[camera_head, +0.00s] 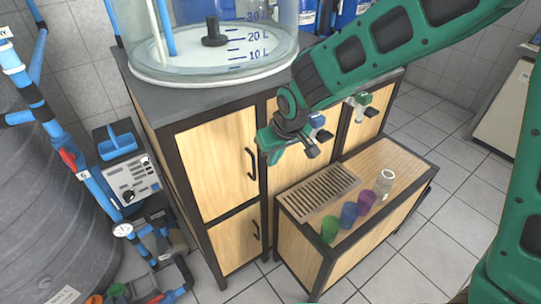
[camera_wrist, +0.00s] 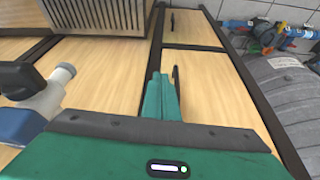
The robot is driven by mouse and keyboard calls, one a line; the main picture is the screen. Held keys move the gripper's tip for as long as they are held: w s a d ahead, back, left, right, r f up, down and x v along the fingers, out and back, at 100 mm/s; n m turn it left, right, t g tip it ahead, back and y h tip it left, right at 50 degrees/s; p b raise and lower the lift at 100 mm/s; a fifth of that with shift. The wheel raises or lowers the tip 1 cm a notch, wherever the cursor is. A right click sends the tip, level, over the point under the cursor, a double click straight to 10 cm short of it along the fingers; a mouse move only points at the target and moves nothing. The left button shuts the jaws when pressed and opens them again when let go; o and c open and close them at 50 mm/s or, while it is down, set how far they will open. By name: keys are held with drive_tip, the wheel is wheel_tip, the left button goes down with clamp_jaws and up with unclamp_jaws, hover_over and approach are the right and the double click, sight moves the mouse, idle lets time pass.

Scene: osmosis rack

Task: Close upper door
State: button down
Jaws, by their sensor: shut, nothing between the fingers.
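The upper door (camera_head: 212,165) is a light wood panel with a black bar handle (camera_head: 251,163) near its right edge, on the left of the black-framed cabinet. It looks flush with the frame, with no clear gap seen. In the wrist view the upper door (camera_wrist: 212,95) fills the right half, with its handle (camera_wrist: 176,82) beside my fingertips. My green gripper (camera_head: 272,157) is in front of the cabinet just right of that handle. Its fingers (camera_wrist: 160,80) are together and empty. I cannot tell whether they touch the door or handle.
A lower door (camera_head: 236,238) is below. A low wooden bench (camera_head: 318,255) with a drain grate (camera_head: 318,195) and several coloured cups stands front right. Taps (camera_head: 358,100) project from the cabinet front. Pipes and a gauge (camera_head: 122,230) are at left. A clear tank (camera_head: 214,75) stands on top.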

drive_tip(key=v, duration=0.9)
drive_tip(key=s+d+r+m+h, duration=0.1)
drive_tip(key=s+d+r+m, duration=0.15)
drive_tip(key=d, duration=0.95)
drive_tip(key=s+d+r+m+h, duration=0.1)
drive_tip(key=d+m, duration=0.2)
drive_tip(key=d, duration=1)
drive_tip(key=s+d+f+m+g, duration=0.2)
drive_tip(key=s+d+m, duration=0.5)
drive_tip(key=s+d, duration=1)
drive_tip(key=s+g, duration=0.1)
drive_tip(key=s, duration=0.2)
drive_tip(key=shift+s+f+m+g, duration=0.2)
drive_tip(key=shift+s+m+g, duration=0.1)
drive_tip(key=shift+s+m, duration=0.1)
